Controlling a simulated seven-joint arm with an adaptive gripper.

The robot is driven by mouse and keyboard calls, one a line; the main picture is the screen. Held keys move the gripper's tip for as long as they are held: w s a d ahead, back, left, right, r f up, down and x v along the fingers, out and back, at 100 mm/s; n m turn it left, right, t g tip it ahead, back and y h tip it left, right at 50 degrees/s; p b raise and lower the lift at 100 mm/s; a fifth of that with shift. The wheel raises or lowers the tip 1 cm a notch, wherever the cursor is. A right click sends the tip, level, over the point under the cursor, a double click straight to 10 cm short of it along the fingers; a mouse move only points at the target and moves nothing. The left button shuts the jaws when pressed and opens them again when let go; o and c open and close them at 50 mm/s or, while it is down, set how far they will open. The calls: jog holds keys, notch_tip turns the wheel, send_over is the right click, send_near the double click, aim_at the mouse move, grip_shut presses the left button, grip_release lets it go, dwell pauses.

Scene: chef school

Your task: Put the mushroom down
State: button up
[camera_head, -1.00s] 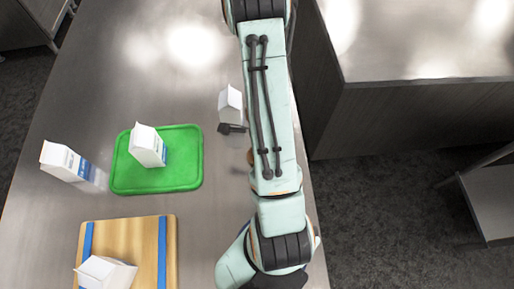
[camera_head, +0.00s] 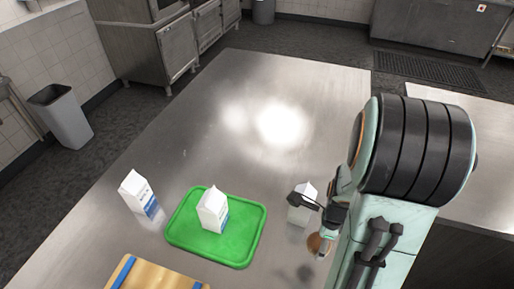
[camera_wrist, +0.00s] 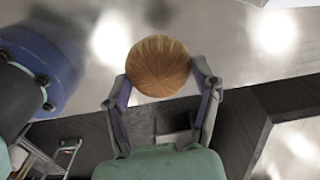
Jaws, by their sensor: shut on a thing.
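A round brown mushroom (camera_head: 316,244) is held at my gripper (camera_head: 314,228), above the steel table (camera_head: 230,130). In the wrist view, the mushroom (camera_wrist: 158,64) sits between the two fingertips of my gripper (camera_wrist: 162,82), one on each side. The gripper is shut on it. In the head view, my arm hides part of the gripper, and a dark shadow lies on the table below it. A white carton (camera_head: 300,212) stands just behind and left of the gripper; I cannot tell whether they touch.
A green tray (camera_head: 240,245) holds a white carton (camera_head: 212,212). Another carton (camera_head: 137,194) stands left of the tray. A wooden board with blue strips (camera_head: 155,277) is at the bottom edge. The far table is clear.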

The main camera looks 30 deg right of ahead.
jog(key=shift+w+a, duration=0.3)
jog(key=shift+w, duration=0.05)
jog(key=w+a+r+n, duration=0.4)
jog(key=w+a+n, duration=0.1)
jog(key=w, duration=0.2)
jog(key=w+a+r+n, duration=0.4)
jog(key=w+a+r, duration=0.1)
jog(key=w, duration=0.2)
jog(key=a+r+n, duration=0.6)
jog(key=r+n, duration=0.4)
jog(key=n, duration=0.7)
jog(key=shift+w+a+n, duration=0.2)
jog(key=shift+a+n, duration=0.1)
